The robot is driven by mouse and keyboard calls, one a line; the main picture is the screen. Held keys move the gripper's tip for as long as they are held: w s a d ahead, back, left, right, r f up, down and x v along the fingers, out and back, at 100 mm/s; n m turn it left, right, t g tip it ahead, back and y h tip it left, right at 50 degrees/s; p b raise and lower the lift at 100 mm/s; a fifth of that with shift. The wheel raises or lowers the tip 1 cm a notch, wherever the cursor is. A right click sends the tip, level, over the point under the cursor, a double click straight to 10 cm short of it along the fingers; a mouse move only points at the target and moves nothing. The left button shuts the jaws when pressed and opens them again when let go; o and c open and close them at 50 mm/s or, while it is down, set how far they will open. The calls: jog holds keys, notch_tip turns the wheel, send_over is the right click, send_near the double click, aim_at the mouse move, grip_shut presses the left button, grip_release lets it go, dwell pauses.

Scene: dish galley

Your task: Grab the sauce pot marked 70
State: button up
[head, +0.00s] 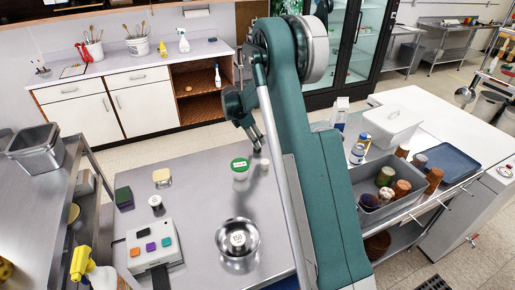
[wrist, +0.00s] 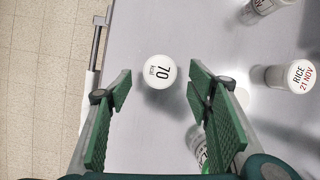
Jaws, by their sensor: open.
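The sauce pot marked 70 (wrist: 160,71) shows in the wrist view as a white round lid reading "70 kcal". It stands on the grey metal table, between and a little beyond the fingertips of my gripper (wrist: 160,84). The green-padded fingers are spread wide, with a gap on each side of the lid and nothing held. In the head view my gripper (head: 257,146) points down over the far part of the table. A small pale shape (head: 264,164) just below it may be this pot; its mark cannot be read there.
A green-lidded tub (head: 240,168) stands close to the gripper. In the wrist view a jar marked "RICE 21 NOV" (wrist: 298,74) stands at right, another jar (wrist: 262,8) at top. A steel bowl (head: 240,257) stands nearer. The table edge and floor are left in the wrist view.

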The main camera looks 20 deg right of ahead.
jog(key=shift+x, duration=2.6)
jog(key=c, duration=1)
